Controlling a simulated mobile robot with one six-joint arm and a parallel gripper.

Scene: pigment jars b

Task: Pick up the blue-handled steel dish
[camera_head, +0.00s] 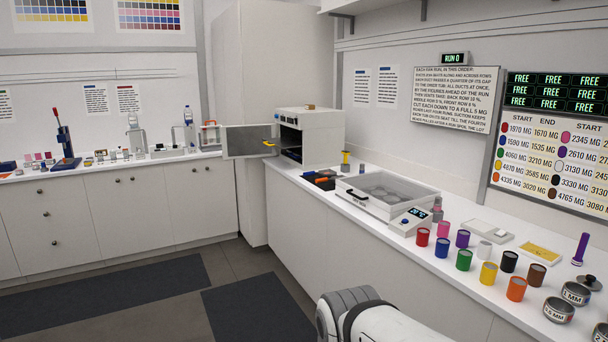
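I cannot pick out a blue-handled steel dish for certain in the head view. Several round shapes lie under the clear lid of a white balance-like box (386,207) on the right counter, too faint to tell what they are. Small blue items stand on the far left bench, including a blue block (66,164), but no steel dish can be made out there. A white link of my arm shows at the bottom middle. My gripper is out of view.
The right counter holds several coloured jars, such as a red jar (423,237), and labelled steel tins, such as one tin (559,310). A small white oven (318,139) stands open at the back, its door (247,142) swung left. Dark mats (110,292) lie on the clear floor.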

